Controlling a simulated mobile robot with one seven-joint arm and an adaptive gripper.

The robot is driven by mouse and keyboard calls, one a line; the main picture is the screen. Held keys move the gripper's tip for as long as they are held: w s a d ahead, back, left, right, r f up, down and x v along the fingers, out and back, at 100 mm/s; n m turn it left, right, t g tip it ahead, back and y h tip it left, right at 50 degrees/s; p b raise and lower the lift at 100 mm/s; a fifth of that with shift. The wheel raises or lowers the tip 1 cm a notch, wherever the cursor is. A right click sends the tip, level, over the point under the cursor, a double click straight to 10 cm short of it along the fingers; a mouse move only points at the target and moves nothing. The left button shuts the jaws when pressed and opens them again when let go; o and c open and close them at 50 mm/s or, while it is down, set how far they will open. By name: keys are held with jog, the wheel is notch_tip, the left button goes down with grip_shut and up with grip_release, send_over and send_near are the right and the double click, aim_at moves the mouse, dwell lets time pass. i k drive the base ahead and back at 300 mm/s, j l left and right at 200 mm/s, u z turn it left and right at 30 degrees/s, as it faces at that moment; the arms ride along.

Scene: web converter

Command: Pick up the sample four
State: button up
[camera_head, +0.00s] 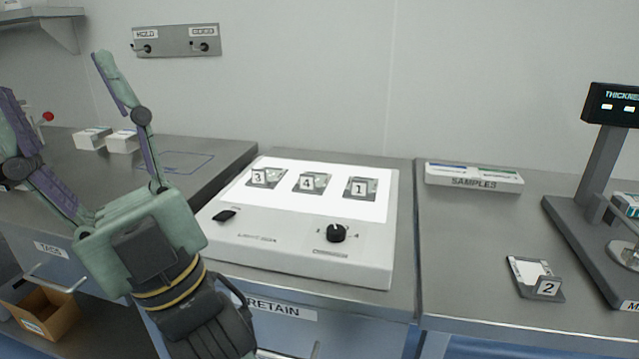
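Sample four (310,182) is a small grey holder with a white tag marked 4. It lies on the lit white panel of the light box (300,245), between sample three (266,178) on its left and sample one (360,188) on its right. My gripper (72,75) is at the left of the head view, with its two green and purple fingers spread wide. Nothing is between them. It is left of the light box and apart from all the samples.
Sample two (537,279) lies on the right counter. A SAMPLES box (474,178) stands behind it, and a thickness gauge (590,180) stands at the far right. White boxes (122,141) sit on the left counter. A cardboard box (45,308) is low at the left.

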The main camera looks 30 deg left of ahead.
aim_at(309, 182)
jog(key=u, duration=0.9)
jog(key=l+u, duration=0.1)
jog(key=u, duration=0.35)
jog(key=l+u, duration=0.1)
jog(key=u, duration=0.35)
jog(key=l+u, duration=0.1)
jog(key=u, duration=0.35)
jog(key=k+l, duration=0.1)
jog(key=l, duration=0.25)
jog(key=k+l, duration=0.15)
jog(key=l, duration=0.15)
jog(key=k+l, duration=0.1)
jog(key=l, duration=0.25)
jog(key=k+l, duration=0.15)
jog(key=l, duration=0.2)
